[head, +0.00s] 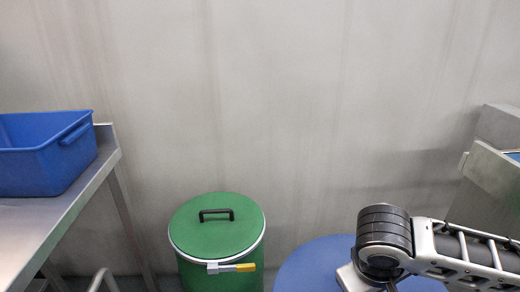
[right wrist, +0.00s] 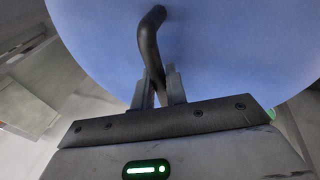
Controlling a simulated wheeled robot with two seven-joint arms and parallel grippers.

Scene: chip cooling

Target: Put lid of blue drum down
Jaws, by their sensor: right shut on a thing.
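The blue lid (head: 315,262) shows at the bottom of the head view, partly hidden behind my right arm. It fills the upper part of the right wrist view (right wrist: 230,60), with its black bar handle (right wrist: 150,45). My right gripper (right wrist: 161,85) is shut on that handle, its two fingers on either side of the bar. In the head view the gripper's fingers are hidden by the arm and the frame edge. I cannot see whether the lid rests on a drum. My left gripper is not in view.
A green drum (head: 217,230) with a closed lid and black handle stands left of the blue lid. A metal table (head: 60,215) with a blue bin (head: 45,160) is at the left. Grey metal equipment (head: 495,180) stands at the right. A plain wall is behind.

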